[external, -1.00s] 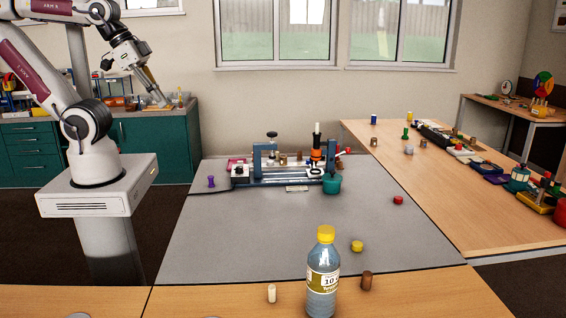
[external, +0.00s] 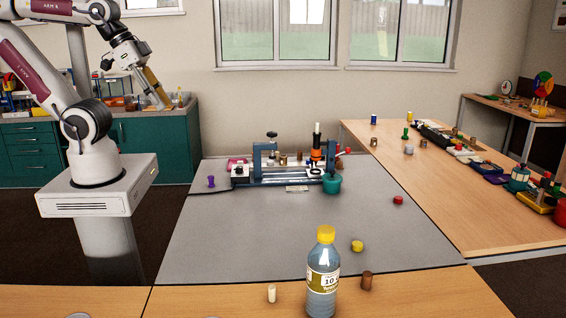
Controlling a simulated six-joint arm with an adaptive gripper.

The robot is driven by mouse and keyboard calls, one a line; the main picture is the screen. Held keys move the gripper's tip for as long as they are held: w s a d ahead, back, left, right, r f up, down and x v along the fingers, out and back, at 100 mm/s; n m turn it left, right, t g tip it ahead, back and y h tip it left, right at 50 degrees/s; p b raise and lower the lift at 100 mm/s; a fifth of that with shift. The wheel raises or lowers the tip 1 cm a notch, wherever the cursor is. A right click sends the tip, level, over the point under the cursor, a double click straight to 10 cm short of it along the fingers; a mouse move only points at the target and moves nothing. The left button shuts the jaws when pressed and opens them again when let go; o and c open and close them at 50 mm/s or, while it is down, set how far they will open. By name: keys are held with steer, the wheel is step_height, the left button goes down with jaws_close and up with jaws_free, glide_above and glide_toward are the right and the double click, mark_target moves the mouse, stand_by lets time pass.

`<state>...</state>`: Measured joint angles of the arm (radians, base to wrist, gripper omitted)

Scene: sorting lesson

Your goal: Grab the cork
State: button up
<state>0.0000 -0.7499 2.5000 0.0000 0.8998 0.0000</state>
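A brown, cork-like cylinder (external: 367,281) stands upright on the front wooden table, just right of a water bottle. A paler cream cylinder (external: 271,293) stands upright left of the bottle. Small brown stoppers also stand on the right-hand table, one near its left edge (external: 373,142); I cannot tell for sure which piece is the cork. My gripper (external: 165,104) is raised at the upper left, in front of the green cabinets and far from all of these. It is small and seen at an angle, so its finger opening is unclear.
The clear bottle (external: 322,285) with a yellow cap stands between the two cylinders. A blue-framed rack (external: 290,177) with stoppers sits at the back of the grey mat (external: 290,230). A yellow cap (external: 357,246) and red cap (external: 398,200) lie on the mat; its middle is clear.

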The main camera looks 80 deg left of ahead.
steer(key=shift+w, duration=0.1)
steer(key=w+m+t, duration=0.1)
steer(key=w+t, duration=0.1)
steer(key=w, duration=1.7)
steer(key=w+d+f+m+t+h, duration=0.1)
steer(key=w+d+f, duration=0.15)
steer(key=w, duration=0.55)
steer(key=w+d+f+m+t, duration=0.15)
steer(key=w+d, duration=0.25)
steer(key=w, duration=0.4)
steer(key=w+d+f+m+h, duration=0.3)
steer(key=w+d+f+h, duration=0.1)
steer(key=w+d+f, duration=0.75)
steer(key=d+f+h, duration=0.1)
steer(key=d+f, duration=0.2)
steer(key=f, duration=0.2)
steer(key=s+d+f+m+h, duration=0.1)
steer(key=d+f, duration=0.2)
steer(key=f, duration=0.2)
steer(key=s+d+f+m+h, duration=0.1)
steer(key=d+f, duration=0.1)
steer(key=f, duration=0.3)
steer(key=shift+d+f+h, duration=0.15)
steer(key=shift+d+h, duration=0.25)
steer(key=shift+s+d+f, duration=0.15)
steer(key=shift+d+f, duration=0.2)
steer(key=shift+f, duration=0.1)
